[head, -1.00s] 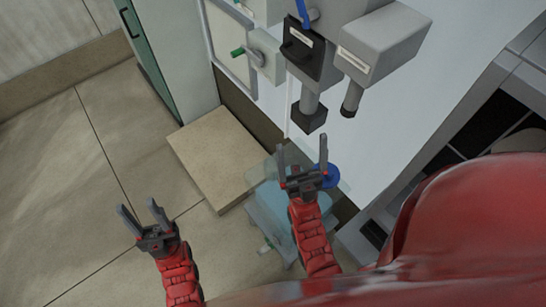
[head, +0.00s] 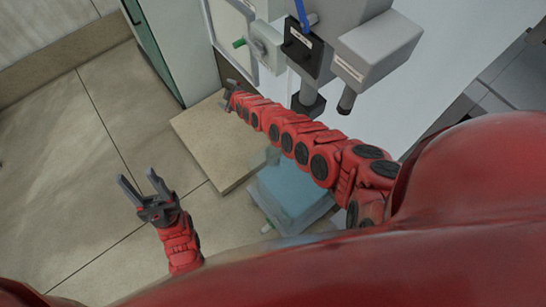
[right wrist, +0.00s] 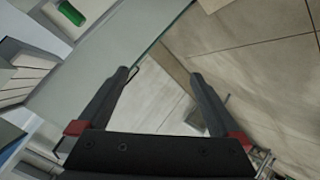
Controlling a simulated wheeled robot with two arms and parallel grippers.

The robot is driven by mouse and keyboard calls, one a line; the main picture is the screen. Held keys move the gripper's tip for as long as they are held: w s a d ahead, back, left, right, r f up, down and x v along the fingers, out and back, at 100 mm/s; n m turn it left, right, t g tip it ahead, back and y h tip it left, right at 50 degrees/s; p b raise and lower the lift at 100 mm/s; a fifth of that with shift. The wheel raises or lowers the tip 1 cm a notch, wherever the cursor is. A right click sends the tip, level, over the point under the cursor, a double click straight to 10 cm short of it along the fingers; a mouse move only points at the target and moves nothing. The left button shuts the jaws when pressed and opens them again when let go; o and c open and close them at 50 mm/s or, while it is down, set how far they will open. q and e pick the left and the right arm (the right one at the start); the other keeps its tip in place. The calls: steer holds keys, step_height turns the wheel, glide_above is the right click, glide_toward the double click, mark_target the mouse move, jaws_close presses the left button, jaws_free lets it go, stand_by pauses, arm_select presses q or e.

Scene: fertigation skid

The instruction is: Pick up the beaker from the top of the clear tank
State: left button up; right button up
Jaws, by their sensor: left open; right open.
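The clear tank (head: 290,195), with pale blue contents, stands low at the lower middle of the head view, and my right forearm covers part of its upper side. A faint see-through shape (head: 266,157) shows at its upper left corner; I cannot tell whether it is the beaker. My right gripper (head: 226,95) is open and empty, well up and left of the tank, over the far end of a beige slab. In the right wrist view its open jaws (right wrist: 161,76) have only floor and a panel edge between them. My left gripper (head: 137,180) is open and empty over the floor, left of the tank.
The beige slab (head: 208,145) lies beside the tank. Grey pump housings (head: 375,48) and a dark nozzle (head: 308,103) overhang near my right arm. A green-edged cabinet (head: 170,50) stands at the upper left. Tiled floor (head: 75,170) on the left is clear.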

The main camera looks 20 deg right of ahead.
steer(key=s+d+f+n+g+h, duration=0.2)
steer(key=s+d+n+g, duration=0.35)
steer(key=s, duration=0.45)
steer(key=s+d+f+n+g+h, duration=0.1)
steer(key=s+d+f+n+g, duration=0.25)
steer(key=s+d+g, duration=0.45)
steer(key=f+b, duration=0.3)
steer(key=s+a+f+t+b, duration=0.1)
steer(key=f+b, duration=0.3)
steer(key=s+a+f+t+b, duration=0.1)
steer(key=f+b, duration=0.3)
steer(key=shift+a+f+n+t, duration=0.15)
steer(key=shift+n+t, duration=0.1)
steer(key=shift+n, duration=0.05)
steer(key=f+b, duration=0.4)
steer(key=f, duration=0.1)
steer(key=shift+s+f, duration=0.2)
steer(key=shift+r, duration=0.1)
steer(key=shift+c, duration=0.3)
steer(key=c, duration=1.1)
steer(key=shift+o, duration=0.2)
steer(key=shift+r, duration=0.2)
